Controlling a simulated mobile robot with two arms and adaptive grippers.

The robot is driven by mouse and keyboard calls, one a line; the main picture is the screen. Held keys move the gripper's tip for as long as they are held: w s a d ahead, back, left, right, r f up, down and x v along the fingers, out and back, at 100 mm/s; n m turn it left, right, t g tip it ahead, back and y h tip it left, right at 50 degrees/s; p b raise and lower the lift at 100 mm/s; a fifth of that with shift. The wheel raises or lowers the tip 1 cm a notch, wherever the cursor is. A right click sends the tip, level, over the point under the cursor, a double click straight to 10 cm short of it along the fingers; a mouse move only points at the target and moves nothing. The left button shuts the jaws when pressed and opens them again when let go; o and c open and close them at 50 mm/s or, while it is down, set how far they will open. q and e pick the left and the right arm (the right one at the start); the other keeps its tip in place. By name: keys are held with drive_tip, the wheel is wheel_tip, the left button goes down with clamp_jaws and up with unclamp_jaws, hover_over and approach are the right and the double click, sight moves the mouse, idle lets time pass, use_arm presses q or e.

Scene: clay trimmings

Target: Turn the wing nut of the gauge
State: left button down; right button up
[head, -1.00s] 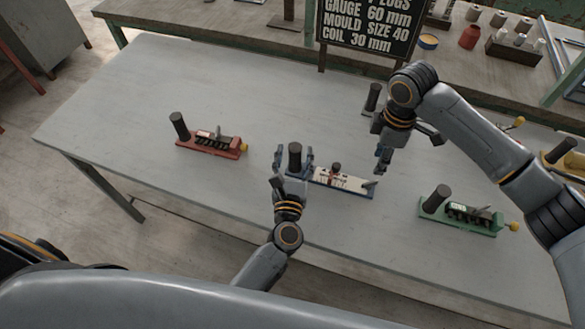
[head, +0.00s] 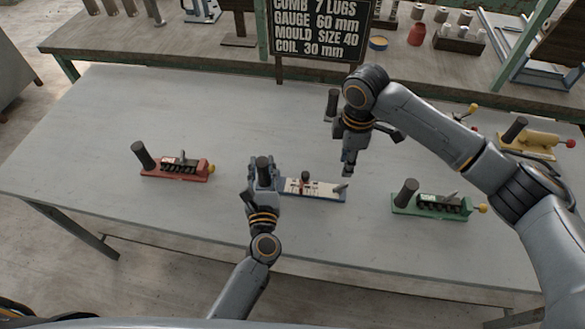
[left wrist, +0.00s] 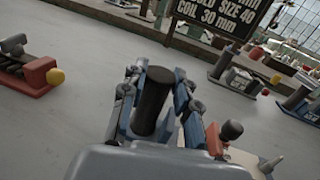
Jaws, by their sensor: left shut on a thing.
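The gauge (head: 325,189) is a blue base with a white scale, lying mid-table. A red slider on it carries a dark knob (head: 305,176), seemingly the wing nut; its wings are too small to make out. In the left wrist view the knob (left wrist: 231,130) stands right of the fingers. My left gripper (head: 262,174) is shut on the gauge's upright black handle (left wrist: 151,98), with a finger on either side. My right gripper (head: 348,170) hangs pointing down behind the gauge's right end, apart from the knob. Its finger gap is not clear.
A red fixture (head: 178,170) stands left, a green one (head: 432,205) right and a yellow one (head: 530,142) far right. A black sign (head: 322,28) reading "gauge 60 mm" stands at the back. The table's front strip is clear.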

sight(342, 186)
wheel_tip(342, 186, down, 10)
drive_tip(key=n, duration=0.5)
drive_tip(key=shift+d+r+n, duration=0.1)
drive_tip(key=shift+r+n, duration=0.05)
drive_tip(key=shift+n, duration=0.25)
idle(0.3)
clamp_jaws()
